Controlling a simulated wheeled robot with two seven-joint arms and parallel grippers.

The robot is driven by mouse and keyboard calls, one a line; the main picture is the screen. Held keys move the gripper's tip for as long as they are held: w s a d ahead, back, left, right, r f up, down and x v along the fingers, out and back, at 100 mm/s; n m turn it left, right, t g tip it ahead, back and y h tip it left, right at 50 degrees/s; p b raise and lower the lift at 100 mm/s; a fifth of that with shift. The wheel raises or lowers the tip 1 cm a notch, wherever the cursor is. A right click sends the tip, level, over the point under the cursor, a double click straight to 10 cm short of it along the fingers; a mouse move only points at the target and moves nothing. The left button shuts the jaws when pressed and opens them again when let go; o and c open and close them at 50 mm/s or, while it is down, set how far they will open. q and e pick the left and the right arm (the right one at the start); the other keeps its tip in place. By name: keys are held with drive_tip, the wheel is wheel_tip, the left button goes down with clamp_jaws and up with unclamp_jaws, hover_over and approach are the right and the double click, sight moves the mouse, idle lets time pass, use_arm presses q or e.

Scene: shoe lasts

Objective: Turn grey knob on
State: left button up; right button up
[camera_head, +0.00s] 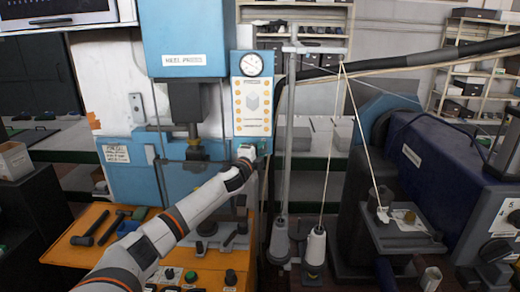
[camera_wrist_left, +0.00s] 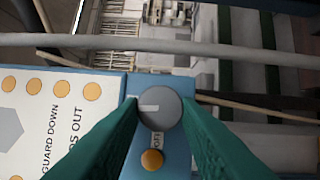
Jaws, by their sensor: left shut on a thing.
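The grey knob (camera_wrist_left: 160,108) is round with a white pointer mark that points left in the left wrist view. The label beside the knob is partly covered. My right gripper is not in view.
The blue press (camera_head: 183,40) stands left of the panel, with a pressure gauge (camera_head: 251,64) on top of the panel. An orange bench (camera_head: 75,245) with tools lies below. Thread cones (camera_head: 316,246) and a dark blue machine (camera_head: 430,170) stand to the right.

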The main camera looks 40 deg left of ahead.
use_arm(q)
drive_tip(key=shift+m, duration=0.5)
drive_tip(key=o, duration=1)
drive_tip(key=shift+s, duration=0.1)
drive_tip(key=b+v, duration=0.5)
drive_tip(key=v, duration=0.6)
drive_tip(key=shift+s+d+r+b, duration=0.15)
drive_tip(key=shift+s+r+b, duration=0.05)
drive_tip(key=shift+s+b, duration=0.15)
